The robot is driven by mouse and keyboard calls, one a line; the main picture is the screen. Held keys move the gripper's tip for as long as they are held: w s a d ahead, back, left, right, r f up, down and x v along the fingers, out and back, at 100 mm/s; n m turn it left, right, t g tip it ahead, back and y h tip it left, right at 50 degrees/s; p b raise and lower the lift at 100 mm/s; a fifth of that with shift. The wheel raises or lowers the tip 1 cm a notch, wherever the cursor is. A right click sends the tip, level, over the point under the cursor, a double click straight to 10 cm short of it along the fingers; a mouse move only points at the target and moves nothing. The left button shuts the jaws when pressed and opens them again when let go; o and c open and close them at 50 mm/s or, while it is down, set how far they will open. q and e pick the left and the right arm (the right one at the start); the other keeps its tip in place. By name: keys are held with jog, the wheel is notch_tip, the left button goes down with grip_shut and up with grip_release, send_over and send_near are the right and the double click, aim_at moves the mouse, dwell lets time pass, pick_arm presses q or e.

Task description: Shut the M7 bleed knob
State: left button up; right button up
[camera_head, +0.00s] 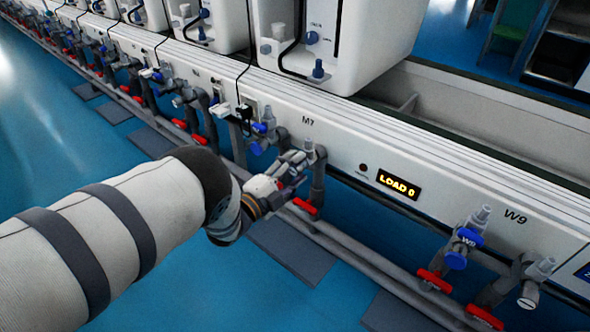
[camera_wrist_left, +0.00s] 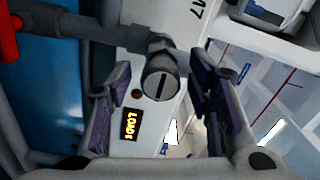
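The M7 bleed knob (camera_wrist_left: 160,80) is a round grey plug with a dark slot, on the end of a grey pipe fitting. In the left wrist view it faces the camera, its slot running roughly up and down the picture. My left gripper (camera_head: 291,169) is at the M7 fittings, below the M7 label (camera_head: 308,121). Its purple-padded fingers are spread on either side of the knob in the wrist view, with gaps on both sides. In the head view the gripper hides the knob. My right gripper is in neither view.
A blue valve handle (camera_head: 262,138) is just left of my left gripper, and a red handle (camera_head: 305,206) is below it. A LOAD display (camera_head: 399,185) is to the right on the white panel. The W9 fittings (camera_head: 462,245) stand farther right.

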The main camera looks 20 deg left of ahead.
pick_arm(q)
jog(key=v, duration=1.2)
